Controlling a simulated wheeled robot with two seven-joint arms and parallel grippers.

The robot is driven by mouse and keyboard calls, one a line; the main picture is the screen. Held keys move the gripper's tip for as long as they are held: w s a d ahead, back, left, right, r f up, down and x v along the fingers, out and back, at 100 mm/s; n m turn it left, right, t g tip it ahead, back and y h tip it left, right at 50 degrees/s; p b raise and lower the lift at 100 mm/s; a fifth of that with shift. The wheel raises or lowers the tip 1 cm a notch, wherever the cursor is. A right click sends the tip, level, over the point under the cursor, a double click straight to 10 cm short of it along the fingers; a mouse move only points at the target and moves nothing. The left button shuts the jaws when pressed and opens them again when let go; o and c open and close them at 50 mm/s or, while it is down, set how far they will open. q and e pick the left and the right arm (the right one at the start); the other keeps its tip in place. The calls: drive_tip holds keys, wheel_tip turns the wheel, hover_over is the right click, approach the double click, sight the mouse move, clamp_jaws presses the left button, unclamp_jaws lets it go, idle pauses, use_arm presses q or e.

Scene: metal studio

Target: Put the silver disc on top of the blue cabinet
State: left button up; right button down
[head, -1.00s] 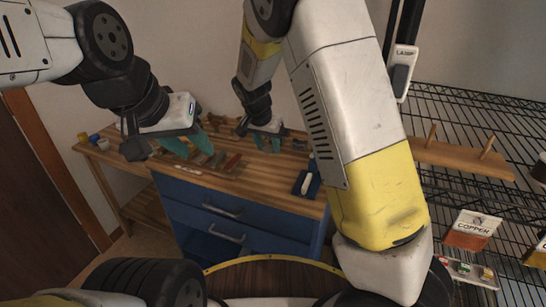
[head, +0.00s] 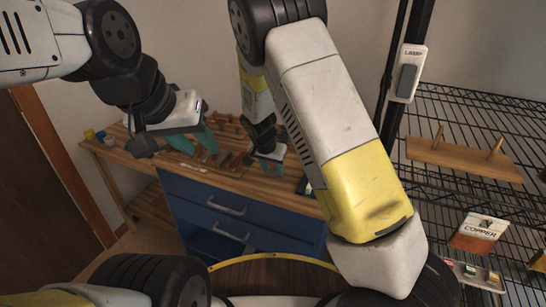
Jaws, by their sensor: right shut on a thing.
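The blue cabinet (head: 262,221) with drawers stands under the wooden bench top (head: 237,181), in the middle of the head view. My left gripper (head: 196,146) is above the left part of the bench top, its teal fingers apart and nothing visible between them. My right gripper (head: 272,160) is low over the back right part of the bench top. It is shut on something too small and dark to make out. I cannot pick out the silver disc; it may be hidden by the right gripper or arm.
Several small tools and wooden pieces lie along the back of the bench, near both grippers. A black wire rack (head: 463,122) with a wooden peg board (head: 462,159) and a copper-labelled packet (head: 478,233) stands at right.

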drive_tip(key=c, duration=0.8)
unclamp_jaws()
drive_tip(key=shift+f, duration=0.1)
drive_tip(key=v, duration=1.2)
drive_tip(key=shift+s, duration=0.15)
